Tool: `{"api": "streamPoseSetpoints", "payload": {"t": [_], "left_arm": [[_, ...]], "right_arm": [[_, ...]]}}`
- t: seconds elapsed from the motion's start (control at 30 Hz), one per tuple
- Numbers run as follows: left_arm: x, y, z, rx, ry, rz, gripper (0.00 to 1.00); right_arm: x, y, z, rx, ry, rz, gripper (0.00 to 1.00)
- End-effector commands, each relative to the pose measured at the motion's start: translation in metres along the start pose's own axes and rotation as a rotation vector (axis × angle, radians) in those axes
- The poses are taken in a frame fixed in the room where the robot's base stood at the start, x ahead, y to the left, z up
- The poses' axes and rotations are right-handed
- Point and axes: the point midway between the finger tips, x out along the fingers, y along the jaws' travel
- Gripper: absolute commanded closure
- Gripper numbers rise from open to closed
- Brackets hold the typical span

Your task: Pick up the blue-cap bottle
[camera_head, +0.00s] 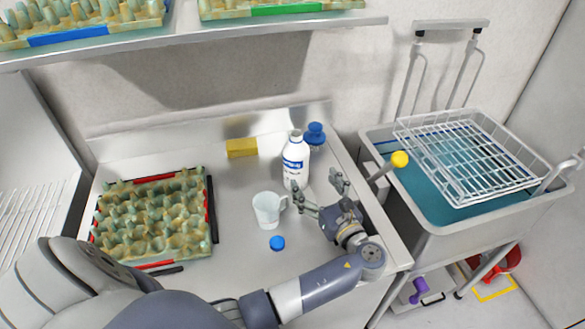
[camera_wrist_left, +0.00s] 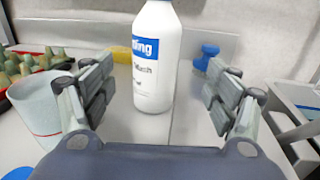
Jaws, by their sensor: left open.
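The white bottle (camera_head: 295,163) with a blue-and-white label stands upright on the metal worktop. Its neck and top look white in the head view; its top is cut off in the left wrist view (camera_wrist_left: 156,80). My left gripper (camera_head: 318,190) is open and empty, just in front of the bottle. In the left wrist view the bottle shows between the spread fingers, a little beyond them and untouched. A round blue cap (camera_head: 277,242) lies apart on the worktop, in front of the mug. My right gripper is not in view.
A pale mug (camera_head: 266,212) stands close to the left finger. A blue-topped object (camera_head: 315,131) is behind the bottle. A yellow sponge (camera_head: 242,148) lies at the back. An egg tray (camera_head: 208,178) is at the left. A sink with a wire rack (camera_head: 457,196) is at the right.

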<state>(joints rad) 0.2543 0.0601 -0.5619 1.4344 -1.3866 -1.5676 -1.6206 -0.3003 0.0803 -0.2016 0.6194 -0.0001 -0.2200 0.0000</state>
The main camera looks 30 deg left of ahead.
Motion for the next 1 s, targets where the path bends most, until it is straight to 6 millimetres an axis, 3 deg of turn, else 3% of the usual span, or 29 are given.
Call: {"api": "streamPoseSetpoints", "payload": {"t": [0.17,0.4,0.57,0.83,1.0], "left_arm": [[0.015,0.0,-0.003,-0.001,-0.002,0.001,0.2],[0.052,0.001,-0.003,-0.001,-0.002,0.002,0.2],[0.062,0.002,0.0,-0.001,-0.001,0.0,0.2],[0.1,0.006,0.001,-0.003,-0.002,0.001,0.2],[0.108,0.006,0.005,0.0,0.0,0.0,0.2]], "right_arm": [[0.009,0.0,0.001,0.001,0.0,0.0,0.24],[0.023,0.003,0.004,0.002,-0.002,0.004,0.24],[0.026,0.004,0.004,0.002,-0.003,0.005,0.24],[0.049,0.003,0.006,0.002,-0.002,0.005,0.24],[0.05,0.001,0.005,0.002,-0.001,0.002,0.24]]}}
